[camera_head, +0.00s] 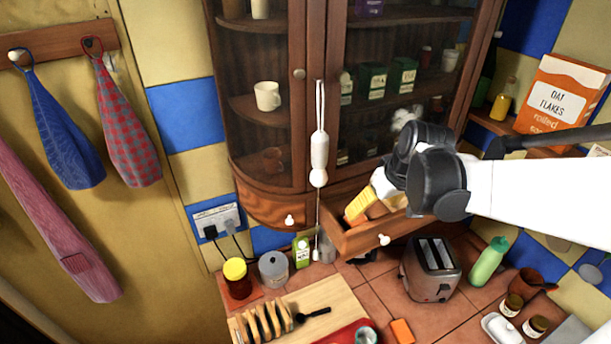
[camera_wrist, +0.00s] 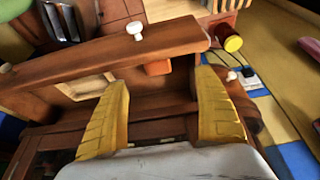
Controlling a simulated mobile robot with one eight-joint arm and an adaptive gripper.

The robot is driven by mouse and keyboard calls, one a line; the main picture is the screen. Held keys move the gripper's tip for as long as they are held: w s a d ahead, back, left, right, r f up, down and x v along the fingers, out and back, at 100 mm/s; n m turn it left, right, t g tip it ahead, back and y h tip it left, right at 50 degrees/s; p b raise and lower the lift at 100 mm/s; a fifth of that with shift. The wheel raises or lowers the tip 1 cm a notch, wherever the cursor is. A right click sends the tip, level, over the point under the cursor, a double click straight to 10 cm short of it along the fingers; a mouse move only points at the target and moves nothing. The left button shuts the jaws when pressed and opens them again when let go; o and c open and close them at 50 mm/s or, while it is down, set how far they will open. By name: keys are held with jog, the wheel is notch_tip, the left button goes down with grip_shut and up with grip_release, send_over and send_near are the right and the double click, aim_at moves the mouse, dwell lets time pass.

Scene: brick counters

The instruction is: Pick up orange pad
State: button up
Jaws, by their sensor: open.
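An open wooden drawer (camera_head: 362,239) juts out below the glass cabinet; its front edge (camera_wrist: 100,58) crosses the wrist view. A small orange piece (camera_wrist: 158,67), likely the orange pad, shows inside against the drawer front, between my fingers. Orange also shows in the drawer in the head view (camera_head: 377,211), partly hidden by my gripper. My gripper (camera_head: 361,205) has yellow fingers, spread wide and empty; in the wrist view (camera_wrist: 165,105) they reach down at the drawer opening, one on each side of the orange piece. Another flat orange block (camera_head: 402,331) lies on the counter.
A toaster (camera_head: 431,269), a green bottle (camera_head: 488,262) and a yellow-lidded jar (camera_head: 237,278) stand on the counter below. A hanging white utensil (camera_head: 319,155) is left of the drawer. The cabinet (camera_head: 251,205) is close behind.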

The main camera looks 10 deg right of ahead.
aim_at(357, 219)
jog(key=shift+n, duration=0.3)
jog(key=x, duration=0.2)
jog(key=w+x, duration=0.1)
jog(key=x, duration=0.2)
jog(key=d+x, duration=0.1)
jog(key=x, duration=0.2)
jog(key=shift+w+r, duration=0.1)
jog(key=shift+r, duration=0.2)
jog(key=x, duration=0.2)
jog(key=p+x, duration=0.1)
jog(key=x, duration=0.2)
jog(key=shift+w+a+f, duration=0.2)
jog(key=shift+w, duration=0.05)
jog(key=shift+s, duration=0.15)
jog(key=c, duration=1.1)
